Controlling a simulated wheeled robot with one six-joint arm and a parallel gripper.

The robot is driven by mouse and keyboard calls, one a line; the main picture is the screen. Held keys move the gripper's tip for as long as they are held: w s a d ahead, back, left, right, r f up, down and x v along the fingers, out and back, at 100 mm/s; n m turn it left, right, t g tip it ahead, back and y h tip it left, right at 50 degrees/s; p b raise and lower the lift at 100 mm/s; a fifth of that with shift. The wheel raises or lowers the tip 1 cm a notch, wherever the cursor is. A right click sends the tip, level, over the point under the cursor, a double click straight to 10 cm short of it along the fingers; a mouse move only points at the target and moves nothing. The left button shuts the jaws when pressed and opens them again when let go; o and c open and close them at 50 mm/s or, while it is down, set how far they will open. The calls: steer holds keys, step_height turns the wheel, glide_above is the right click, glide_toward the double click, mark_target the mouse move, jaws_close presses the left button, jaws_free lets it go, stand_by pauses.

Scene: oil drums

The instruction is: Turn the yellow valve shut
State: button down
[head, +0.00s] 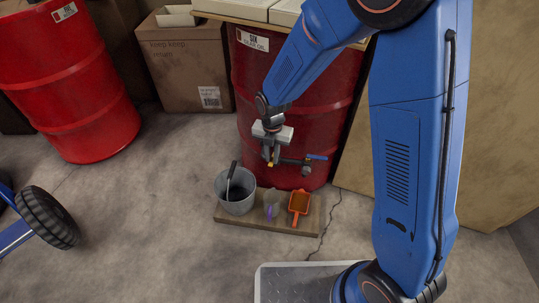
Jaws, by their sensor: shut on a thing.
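The red oil drum (296,110) stands upright in the middle of the head view, with a tap assembly low on its front. My gripper (270,158) points down in front of the drum and is shut on the yellow valve (265,157). Only a small bit of yellow shows at the fingertips; the rest of the valve is hidden by the fingers, so its angle cannot be told. Just right of the gripper, a second tap has a blue lever (317,157) and a brass-coloured spout (305,171).
Below the taps, a wooden board (270,232) holds a grey metal bucket (235,193), a grey scoop with a purple handle (271,203) and an orange scoop (299,203). Another red drum (70,85) and a cardboard box (185,65) stand behind left.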

steer(key=shift+d+n, duration=0.35)
steer(key=shift+n, duration=0.55)
steer(key=c, duration=1.7)
jaws_free()
steer(key=shift+s, duration=0.1)
steer(key=shift+r, duration=0.1)
step_height(320, 180, up, 17)
steer(key=shift+r, duration=0.15)
steer(key=shift+d, duration=0.1)
